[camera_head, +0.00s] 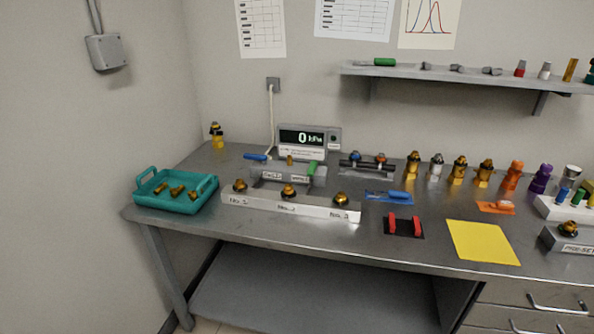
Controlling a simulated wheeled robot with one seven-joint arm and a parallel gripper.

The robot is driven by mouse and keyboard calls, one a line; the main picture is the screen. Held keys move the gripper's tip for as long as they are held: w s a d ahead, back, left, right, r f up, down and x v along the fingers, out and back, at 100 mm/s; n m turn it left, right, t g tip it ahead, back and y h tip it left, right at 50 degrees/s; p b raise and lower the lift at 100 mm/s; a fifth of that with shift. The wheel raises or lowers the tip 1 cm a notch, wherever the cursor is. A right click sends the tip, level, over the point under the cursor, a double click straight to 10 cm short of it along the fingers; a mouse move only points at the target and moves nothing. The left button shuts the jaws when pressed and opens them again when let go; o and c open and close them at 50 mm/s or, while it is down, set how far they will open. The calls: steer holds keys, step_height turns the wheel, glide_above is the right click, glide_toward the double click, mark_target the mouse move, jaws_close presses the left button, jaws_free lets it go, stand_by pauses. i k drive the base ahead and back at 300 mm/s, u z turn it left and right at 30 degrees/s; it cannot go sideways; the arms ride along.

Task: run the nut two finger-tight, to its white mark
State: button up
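A pale metal bar (262,206) on the bench carries three brass fittings, with small labels on its front that seem to read No. 1, No. 2 and No. 3. The middle brass nut (288,190) sits above the middle label. The left nut (240,186) and the right nut (341,199) stand at the bar's ends. The white mark on the middle nut is too small to make out, and so is how tight it sits. My gripper is not in view.
A teal tray (176,204) with brass pieces stands left. A display (302,139) reading 0 is behind the bar. A blue tool (398,194), a black pad (418,233) with red uprights and a yellow sheet (482,242) lie right. Several fittings line the back right.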

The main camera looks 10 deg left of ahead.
mark_target(288, 189)
steer(key=k, duration=1.25)
steer(key=u, duration=0.55)
steer(key=i, duration=1.1)
steer(key=u, duration=0.35)
steer(key=i, duration=1)
steer(key=z, duration=0.3)
